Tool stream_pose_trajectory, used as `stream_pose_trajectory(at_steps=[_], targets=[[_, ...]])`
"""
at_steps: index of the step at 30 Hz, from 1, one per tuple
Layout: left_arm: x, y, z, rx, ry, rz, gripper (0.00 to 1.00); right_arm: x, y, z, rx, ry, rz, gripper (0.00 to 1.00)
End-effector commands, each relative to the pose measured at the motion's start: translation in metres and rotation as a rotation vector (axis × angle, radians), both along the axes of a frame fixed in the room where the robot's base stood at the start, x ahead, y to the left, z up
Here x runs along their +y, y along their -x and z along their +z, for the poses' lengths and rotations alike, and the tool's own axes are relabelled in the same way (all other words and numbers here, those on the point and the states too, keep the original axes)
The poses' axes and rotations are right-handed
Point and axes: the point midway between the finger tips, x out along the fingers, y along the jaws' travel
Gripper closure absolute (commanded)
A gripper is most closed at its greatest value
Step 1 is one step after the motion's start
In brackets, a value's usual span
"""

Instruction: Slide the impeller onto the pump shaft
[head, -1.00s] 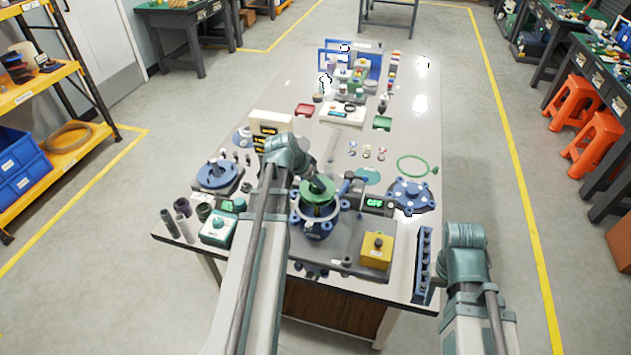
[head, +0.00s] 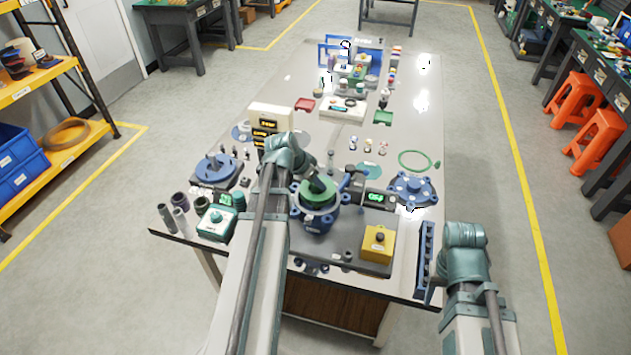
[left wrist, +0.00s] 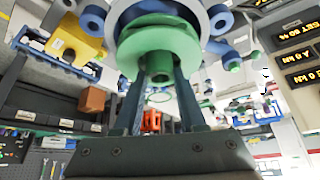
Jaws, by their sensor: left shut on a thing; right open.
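The green impeller (head: 318,194) is at the mouth of the blue pump housing (head: 318,222) on the dark base plate. My left gripper (head: 321,183) is shut on the impeller's hub from above. In the left wrist view the two fingers (left wrist: 160,85) grip the green hub, and the impeller's disc (left wrist: 160,42) lies against or just inside the round blue housing (left wrist: 205,12). The pump shaft is hidden behind the impeller, so I cannot tell how far it is on. My right gripper (head: 434,291) is open, partly hidden by its wrist, near the table's right front edge.
A yellow box (head: 377,243) stands right of the pump on the base plate (head: 345,255). A blue rack (head: 424,258) is at the right front edge. A blue cover (head: 412,188) lies behind right, a green box (head: 216,223) at left. The far right table top is clear.

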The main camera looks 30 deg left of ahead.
Motion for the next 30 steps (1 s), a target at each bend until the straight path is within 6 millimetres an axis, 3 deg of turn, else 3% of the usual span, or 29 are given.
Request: stream_pose_trajectory(at_steps=[14, 15, 20, 21, 30], targets=[[0.000, 0.000, -0.016, -0.001, 0.000, 0.000, 1.00, 0.000, 0.000, -0.016, 0.000, 0.000, 0.000, 0.50], [0.000, 0.000, -0.016, -0.001, 0.000, 0.000, 0.58, 0.000, 0.000, -0.016, 0.000, 0.000, 0.000, 0.50], [0.000, 0.000, -0.014, -0.001, 0.000, 0.000, 0.30, 0.000, 0.000, -0.014, 0.000, 0.000, 0.000, 0.50], [0.000, 0.000, -0.014, 0.000, 0.000, 0.000, 0.25, 0.000, 0.000, -0.014, 0.000, 0.000, 0.000, 0.50], [0.000, 0.000, -0.014, 0.001, 0.000, 0.000, 0.25, 0.000, 0.000, -0.014, 0.000, 0.000, 0.000, 0.50]])
